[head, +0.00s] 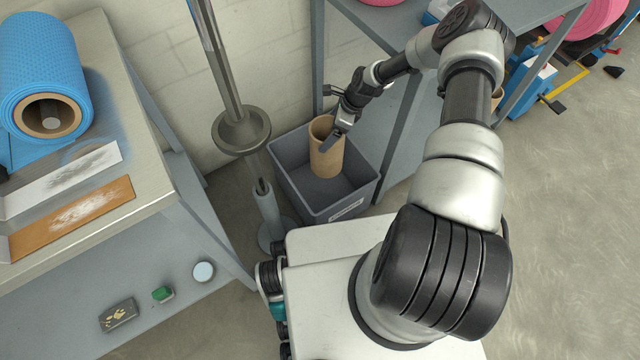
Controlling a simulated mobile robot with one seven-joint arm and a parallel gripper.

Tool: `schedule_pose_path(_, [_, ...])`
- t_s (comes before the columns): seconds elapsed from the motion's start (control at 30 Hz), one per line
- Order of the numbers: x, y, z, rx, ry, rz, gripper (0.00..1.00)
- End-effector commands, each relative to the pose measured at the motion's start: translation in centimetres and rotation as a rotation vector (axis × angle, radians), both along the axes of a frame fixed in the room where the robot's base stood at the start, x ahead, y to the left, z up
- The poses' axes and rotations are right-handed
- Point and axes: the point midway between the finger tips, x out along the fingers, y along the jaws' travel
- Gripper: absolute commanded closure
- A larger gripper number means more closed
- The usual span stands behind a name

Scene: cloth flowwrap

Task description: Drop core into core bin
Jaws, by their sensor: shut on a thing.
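The core (326,155) is a brown cardboard tube, roughly upright, seen over the grey core bin (345,208). My gripper (335,132) is shut on the upper wall of the core, on its right side. The core's lower end appears inside the bin's outline; I cannot tell whether it touches the bin floor. The bin stands on the floor, with a white label on its front wall. No other core shows in the visible part of the bin.
A metal post with a round collar (241,131) stands just left of the bin. A grey shelf frame (400,118) stands close on the right. A workbench (160,160) with a blue roll (42,80) is at left. Open floor lies at far right.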

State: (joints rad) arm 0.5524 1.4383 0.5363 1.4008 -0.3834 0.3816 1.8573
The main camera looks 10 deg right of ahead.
Motion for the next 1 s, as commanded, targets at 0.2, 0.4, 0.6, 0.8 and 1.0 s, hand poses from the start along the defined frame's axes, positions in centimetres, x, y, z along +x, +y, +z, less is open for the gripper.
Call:
schedule_pose_path(0.2, [0.1, 0.0, -0.6, 0.0, -0.002, -0.001, 0.31])
schedule_pose_path(0.4, [0.1, 0.0, -0.6, 0.0, -0.002, -0.001, 0.31])
schedule_pose_path(0.6, [0.1, 0.0, -0.6, 0.001, -0.001, 0.0, 0.0])
schedule_pose_path(0.8, [-0.1, -0.4, 0.5, -0.002, -0.002, 0.0, 0.0])
schedule_pose_path(1.0, [-0.5, -1.6, 3.7, -0.002, -0.002, -0.001, 0.0])
